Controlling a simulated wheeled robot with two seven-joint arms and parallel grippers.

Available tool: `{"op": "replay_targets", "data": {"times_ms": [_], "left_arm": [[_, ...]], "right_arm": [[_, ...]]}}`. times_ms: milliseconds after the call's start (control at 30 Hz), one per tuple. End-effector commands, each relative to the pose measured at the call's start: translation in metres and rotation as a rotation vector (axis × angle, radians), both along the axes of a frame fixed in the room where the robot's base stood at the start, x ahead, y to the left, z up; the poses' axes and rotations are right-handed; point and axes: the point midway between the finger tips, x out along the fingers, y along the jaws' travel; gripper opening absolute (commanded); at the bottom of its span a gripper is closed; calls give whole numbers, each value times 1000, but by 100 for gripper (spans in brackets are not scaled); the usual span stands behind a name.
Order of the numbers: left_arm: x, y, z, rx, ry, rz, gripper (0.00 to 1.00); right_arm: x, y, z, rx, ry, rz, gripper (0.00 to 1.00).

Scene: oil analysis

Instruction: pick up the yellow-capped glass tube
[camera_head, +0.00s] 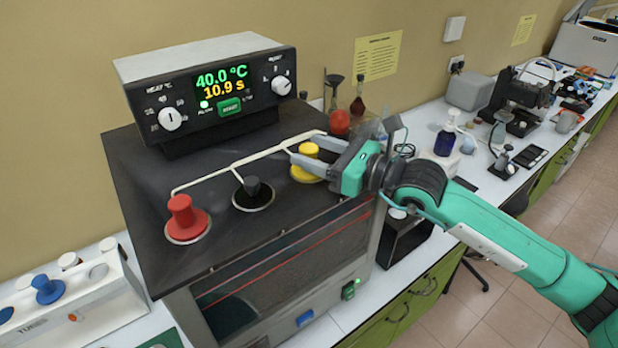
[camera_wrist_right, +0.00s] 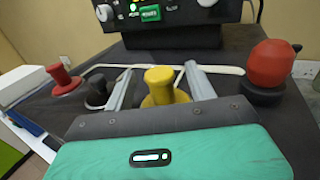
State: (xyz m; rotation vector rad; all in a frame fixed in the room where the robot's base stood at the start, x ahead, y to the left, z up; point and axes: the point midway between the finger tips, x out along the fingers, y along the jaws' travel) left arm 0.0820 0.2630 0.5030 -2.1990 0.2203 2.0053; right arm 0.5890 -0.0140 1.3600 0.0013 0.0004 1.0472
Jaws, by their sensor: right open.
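The yellow cap (camera_head: 306,164) of the glass tube sits in a hole in the dark top of the heating machine. The tube below the cap is hidden in the machine. My right gripper (camera_head: 318,150) is open, with its fingers reaching toward the yellow cap from the right. In the right wrist view, the yellow cap (camera_wrist_right: 160,84) stands between the two open fingers of the right gripper (camera_wrist_right: 158,82). I cannot tell whether a finger touches it. My left gripper is not in view.
A red cap (camera_head: 183,216) and a black cap (camera_head: 253,190) stand left of the yellow one. A red bulb (camera_head: 339,122) stands behind the gripper. The control box (camera_head: 207,85) rises at the back. A white tube rack (camera_head: 75,300) is at lower left.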

Motion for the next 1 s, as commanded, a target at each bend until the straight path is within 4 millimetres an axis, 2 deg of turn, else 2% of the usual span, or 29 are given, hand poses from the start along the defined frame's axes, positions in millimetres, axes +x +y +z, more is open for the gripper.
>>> {"op": "replay_targets", "data": {"times_ms": [33,133,367,400,600,700,1000], "left_arm": [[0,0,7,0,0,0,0],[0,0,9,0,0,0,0],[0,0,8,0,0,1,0],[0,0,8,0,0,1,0],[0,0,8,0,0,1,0],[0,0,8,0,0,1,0],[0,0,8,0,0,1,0]], "right_arm": [[3,6,4,1,1,1,56],[7,12,2,0,-1,0,56],[7,13,0,0,-1,0,56],[7,13,0,0,-1,0,54],[7,13,0,0,-1,0,15],[7,13,0,0,-1,0,0],[7,13,1,0,-2,0,0]]}}
